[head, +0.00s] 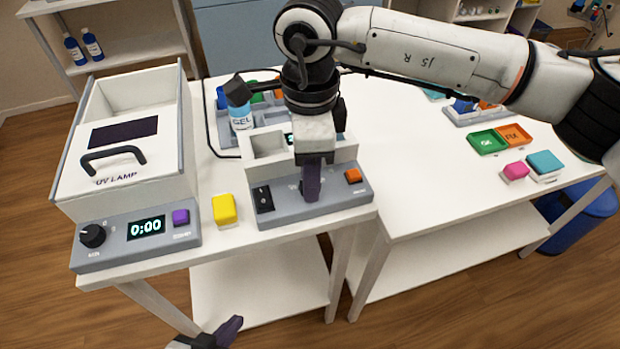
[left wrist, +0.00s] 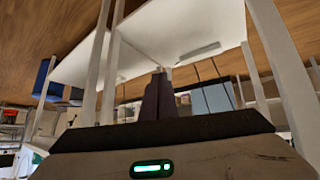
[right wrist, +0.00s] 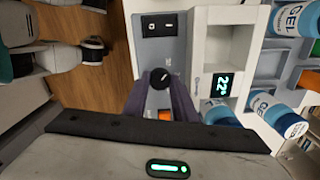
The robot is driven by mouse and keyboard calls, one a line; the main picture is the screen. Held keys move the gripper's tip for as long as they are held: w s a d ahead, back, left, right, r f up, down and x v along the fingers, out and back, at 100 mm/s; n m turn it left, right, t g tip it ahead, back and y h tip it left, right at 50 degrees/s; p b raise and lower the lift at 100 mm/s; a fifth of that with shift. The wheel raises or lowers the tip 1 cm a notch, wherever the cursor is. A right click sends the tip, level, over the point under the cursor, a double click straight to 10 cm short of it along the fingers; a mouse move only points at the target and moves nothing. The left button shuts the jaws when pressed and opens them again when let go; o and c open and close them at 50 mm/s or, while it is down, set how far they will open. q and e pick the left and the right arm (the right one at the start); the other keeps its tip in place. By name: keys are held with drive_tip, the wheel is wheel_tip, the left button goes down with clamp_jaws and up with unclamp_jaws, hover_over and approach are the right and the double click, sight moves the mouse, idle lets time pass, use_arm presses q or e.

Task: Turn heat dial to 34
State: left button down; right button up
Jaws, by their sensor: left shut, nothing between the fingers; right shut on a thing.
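The heater unit (head: 338,196) has a grey front panel with a black rocker switch (head: 263,197) at its left and an orange button (head: 353,175) at its right. Its black heat dial (right wrist: 160,77) sits between them. In the right wrist view, the display (right wrist: 222,86) appears to read 22, lying sideways. My right gripper (head: 311,188) points down at the panel, shut on the dial and hiding most of it in the head view. My left gripper (head: 232,325) is shut and empty, low in front of the table; its closed fingers show in the left wrist view (left wrist: 159,95).
A UV lamp box (head: 130,150) with its own dial (head: 92,235) and a 0:00 display stands left. A yellow block (head: 224,209) sits between the units. A gel bottle (head: 240,112) stands behind the heater. Green (head: 487,142) and orange (head: 513,134) trays lie right.

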drive_tip(key=shift+f+m+b, duration=0.2)
drive_tip(key=shift+m+b, duration=0.6)
drive_tip(key=shift+m, duration=0.1)
drive_tip(key=shift+m+b, duration=0.4)
drive_tip(key=shift+m, duration=0.1)
drive_tip(key=m+b, duration=0.1)
drive_tip(key=m, duration=0.1)
drive_tip(key=shift+m+b, duration=0.3)
drive_tip(key=shift+b, duration=0.1)
drive_tip(key=shift+r+m+b, duration=0.15)
drive_tip(key=shift+m+b, duration=0.5)
drive_tip(key=shift+m, duration=0.45)
drive_tip(key=shift+m+b, duration=0.35)
drive_tip(key=shift+m, duration=0.35)
use_arm(q)
drive_tip(key=f, duration=0.1)
drive_tip(key=d+f, duration=0.1)
drive_tip(key=w+f, duration=0.1)
drive_tip(key=f, duration=0.1)
drive_tip(key=shift+d+f, duration=0.1)
drive_tip(key=shift+d, duration=0.25)
use_arm(e)
drive_tip(key=shift+r, duration=0.1)
use_arm(q)
drive_tip(key=shift+w+r, duration=0.15)
drive_tip(key=shift+r, duration=0.05)
use_arm(e)
drive_tip(key=shift+m, duration=0.3)
